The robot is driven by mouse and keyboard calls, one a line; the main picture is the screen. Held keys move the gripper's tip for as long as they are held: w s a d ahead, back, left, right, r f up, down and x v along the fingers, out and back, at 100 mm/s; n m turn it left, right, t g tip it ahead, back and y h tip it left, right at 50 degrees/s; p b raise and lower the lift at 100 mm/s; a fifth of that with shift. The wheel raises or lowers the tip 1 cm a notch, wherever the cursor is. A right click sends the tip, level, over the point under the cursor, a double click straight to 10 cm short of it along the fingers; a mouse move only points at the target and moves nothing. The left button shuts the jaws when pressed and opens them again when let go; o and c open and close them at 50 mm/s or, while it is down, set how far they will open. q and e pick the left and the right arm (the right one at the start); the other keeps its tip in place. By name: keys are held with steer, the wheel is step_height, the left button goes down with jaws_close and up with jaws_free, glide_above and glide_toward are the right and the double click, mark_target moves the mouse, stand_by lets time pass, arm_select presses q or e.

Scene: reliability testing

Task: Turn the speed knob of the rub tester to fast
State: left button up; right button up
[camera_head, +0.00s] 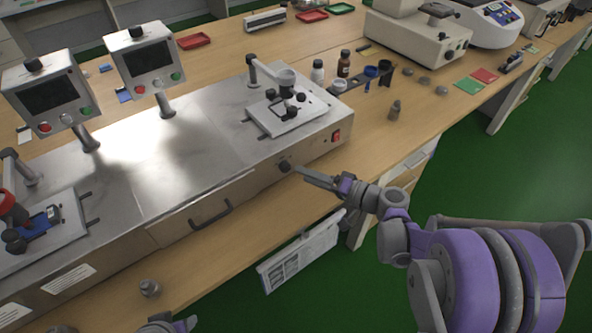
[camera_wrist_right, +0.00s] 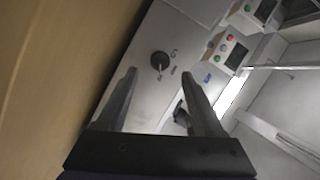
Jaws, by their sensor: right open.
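The rub tester (camera_head: 215,165) is a long silver machine on the wooden bench. Its dark round speed knob (camera_head: 285,166) sits on the front panel, right of the black handle. The knob also shows in the right wrist view (camera_wrist_right: 159,61), with small markings beside it; I cannot read its setting. My right gripper (camera_head: 303,173) is open and points at the knob from the right. In the wrist view, the knob appears between and beyond the open fingertips (camera_wrist_right: 159,74), apparently untouched. Part of my left gripper (camera_head: 166,326) shows at the bottom edge; its fingers are unclear.
A red switch (camera_head: 336,135) is on the panel right of the knob. The black handle (camera_head: 211,214) sticks out at the left.

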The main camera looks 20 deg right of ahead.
steer(key=v, duration=0.5)
steer(key=shift+s+d, duration=0.1)
steer(key=shift+s, duration=0.05)
arm_select(q)
steer(key=shift+r, duration=0.2)
arm_select(e)
steer(key=shift+s+a, duration=0.15)
steer(key=shift+a, duration=0.25)
steer(key=a+g, duration=0.1)
steer(key=s+a+f+g, duration=0.1)
steer(key=s+a, duration=0.1)
steer(key=shift+s+a+f+n+g+h, duration=0.2)
steer(key=shift+a+f+n+g+h, duration=0.1)
steer(key=shift+a+n+g+h, duration=0.1)
steer(key=s+f+n+g+h, duration=0.2)
steer(key=s+h, duration=0.3)
steer(key=s, duration=0.4)
steer(key=s+f+n+g+h, duration=0.2)
steer(key=s+f+g+h, duration=0.15)
steer(key=s, duration=0.55)
arm_select(q)
step_height(320, 180, up, 14)
steer(key=w+p, duration=0.2)
steer(key=p, duration=1.1)
steer(key=shift+r+t, duration=0.2)
steer(key=shift+t, duration=0.1)
arm_select(e)
step_height(320, 180, up, 15)
steer(key=w+t+h, duration=0.1)
steer(key=shift+w, duration=0.4)
